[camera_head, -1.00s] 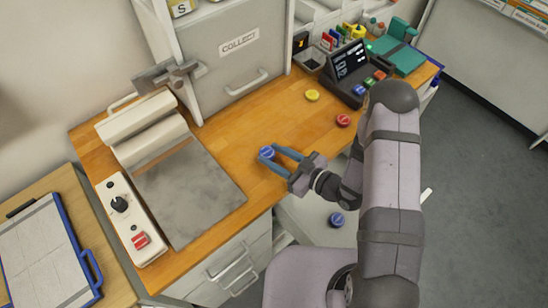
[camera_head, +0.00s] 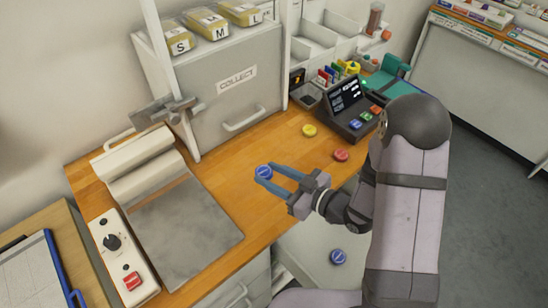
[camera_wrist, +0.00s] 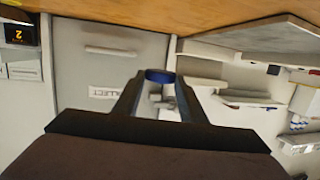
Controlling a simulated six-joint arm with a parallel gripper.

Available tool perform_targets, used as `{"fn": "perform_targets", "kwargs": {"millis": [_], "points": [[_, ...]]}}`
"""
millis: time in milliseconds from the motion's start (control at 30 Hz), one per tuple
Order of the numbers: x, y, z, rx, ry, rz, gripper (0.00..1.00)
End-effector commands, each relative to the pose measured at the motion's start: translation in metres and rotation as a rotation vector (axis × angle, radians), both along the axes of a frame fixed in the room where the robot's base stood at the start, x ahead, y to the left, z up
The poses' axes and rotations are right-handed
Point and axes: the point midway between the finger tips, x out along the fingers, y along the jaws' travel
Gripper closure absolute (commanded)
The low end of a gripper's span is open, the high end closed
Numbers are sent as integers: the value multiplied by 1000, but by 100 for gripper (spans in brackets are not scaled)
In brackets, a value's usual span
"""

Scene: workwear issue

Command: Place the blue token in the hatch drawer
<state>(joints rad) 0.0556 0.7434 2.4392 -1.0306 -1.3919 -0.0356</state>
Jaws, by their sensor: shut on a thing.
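A blue token (camera_head: 263,171) is held at the fingertips of my gripper (camera_head: 268,175), which is shut on it above the wooden counter. In the wrist view the blue token (camera_wrist: 160,76) sits between the two fingertips (camera_wrist: 157,84). The grey hatch front labelled COLLECT (camera_head: 222,88) stands behind the counter, with a bar handle (camera_head: 244,118); it looks closed. That front also shows upside down in the wrist view (camera_wrist: 105,65), with the token apart from it. A second blue token (camera_head: 338,257) lies lower down, on a pale surface beside the counter.
A yellow token (camera_head: 309,130) and a red token (camera_head: 341,155) lie on the counter (camera_head: 225,165). A dark keypad terminal (camera_head: 350,110) stands at the right. A press with a grey plate (camera_head: 186,228) fills the left. Bare wood lies before the hatch front.

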Motion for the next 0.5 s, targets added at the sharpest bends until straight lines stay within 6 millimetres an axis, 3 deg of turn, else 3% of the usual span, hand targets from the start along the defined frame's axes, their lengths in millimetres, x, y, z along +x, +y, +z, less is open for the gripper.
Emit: {"fn": "perform_targets", "kwargs": {"millis": [267, 500], "points": [[-9, 6, -1, 0, -1, 46, 84], [-31, 24, 4, -1, -4, 226, 84]]}}
